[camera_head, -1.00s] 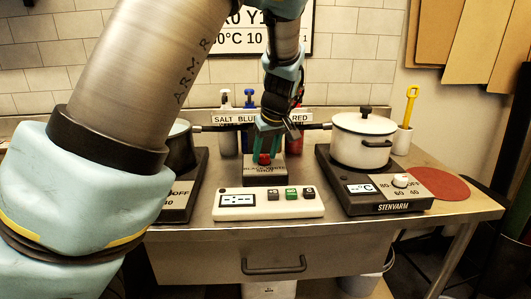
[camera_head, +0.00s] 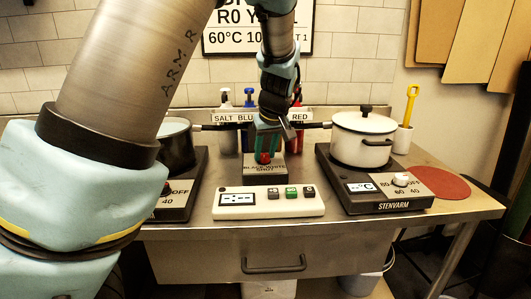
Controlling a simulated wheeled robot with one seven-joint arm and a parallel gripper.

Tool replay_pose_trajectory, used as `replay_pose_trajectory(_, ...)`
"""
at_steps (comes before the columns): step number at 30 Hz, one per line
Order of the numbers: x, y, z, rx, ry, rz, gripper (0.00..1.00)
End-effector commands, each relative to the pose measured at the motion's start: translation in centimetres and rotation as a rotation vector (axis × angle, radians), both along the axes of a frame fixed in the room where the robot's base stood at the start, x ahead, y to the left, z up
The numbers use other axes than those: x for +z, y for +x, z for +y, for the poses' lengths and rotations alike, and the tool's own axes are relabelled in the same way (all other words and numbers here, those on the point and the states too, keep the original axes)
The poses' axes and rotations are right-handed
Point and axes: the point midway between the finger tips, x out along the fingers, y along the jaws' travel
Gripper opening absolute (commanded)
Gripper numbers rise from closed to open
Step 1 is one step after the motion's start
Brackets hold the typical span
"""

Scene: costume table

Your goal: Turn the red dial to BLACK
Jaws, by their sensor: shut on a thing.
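The red dial (camera_head: 264,158) sits on a small grey box (camera_head: 263,175) at the middle of the table. The box's front carries lettering that includes BLACK and WHITE; part of it is too small to read. My gripper (camera_head: 266,150) points down from above with its green fingers on either side of the dial, shut on it. The fingers and wrist hide the upper part of the dial, and I cannot tell which way its pointer faces.
A white timer panel (camera_head: 268,203) with several buttons lies in front. A white pot (camera_head: 363,138) stands on the right hotplate (camera_head: 375,201), a dark pot (camera_head: 176,146) on the left one. Labelled bottles (camera_head: 227,130) stand behind. A red round mat (camera_head: 440,184) lies at right.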

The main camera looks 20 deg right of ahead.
Motion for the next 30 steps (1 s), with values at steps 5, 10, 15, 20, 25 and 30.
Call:
replay_pose_trajectory(5,-0.15,0.08,0.25,-0.124,-0.003,0.000,0.00)
replay_pose_trajectory(10,-0.24,0.15,0.39,-0.269,-0.003,0.000,0.00)
replay_pose_trajectory(15,-0.24,0.21,0.50,-0.410,-0.004,-0.002,0.00)
replay_pose_trajectory(20,-0.22,0.23,0.56,-0.522,-0.003,-0.001,0.00)
replay_pose_trajectory(25,-0.17,0.27,0.59,-0.612,-0.001,-0.001,0.00)
replay_pose_trajectory(30,-0.08,0.24,0.57,-0.669,0.000,-0.001,0.00)
